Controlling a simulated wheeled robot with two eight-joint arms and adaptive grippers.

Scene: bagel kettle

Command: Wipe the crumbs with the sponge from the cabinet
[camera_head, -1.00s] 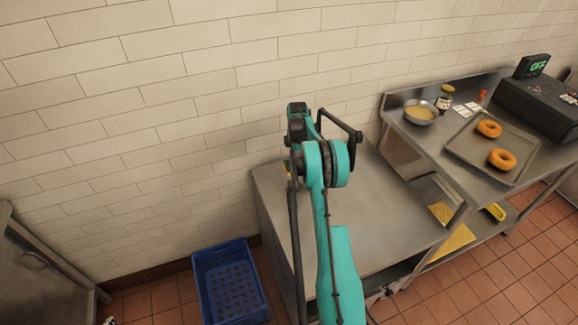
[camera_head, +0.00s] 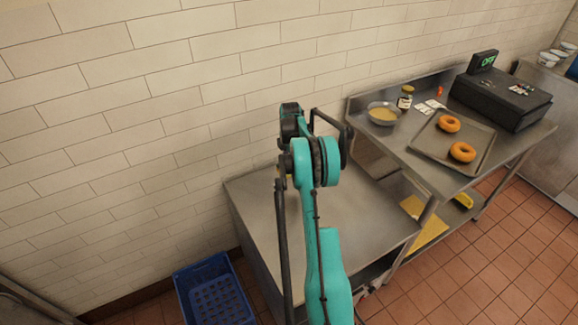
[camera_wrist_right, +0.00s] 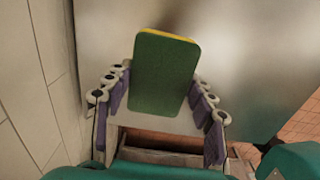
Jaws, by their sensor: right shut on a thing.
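My right gripper (camera_wrist_right: 161,100) is shut on the sponge (camera_wrist_right: 165,70), a flat block with a green face and a yellow edge. The sponge stands up between the fingers in the right wrist view, above a grey metal surface. In the head view my teal right arm reaches over the low steel cabinet (camera_head: 365,215) and hides the gripper and sponge. The bare part of the cabinet top looks clear; I cannot make out crumbs. My left gripper is not in view.
A higher steel table (camera_head: 395,148) on the right holds a bowl (camera_head: 383,114), a jar (camera_head: 405,99), a tray (camera_head: 480,150) with two bagels and a black machine (camera_head: 500,100). A blue crate (camera_head: 213,292) stands on the floor at left. A tiled wall (camera_head: 150,100) runs behind.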

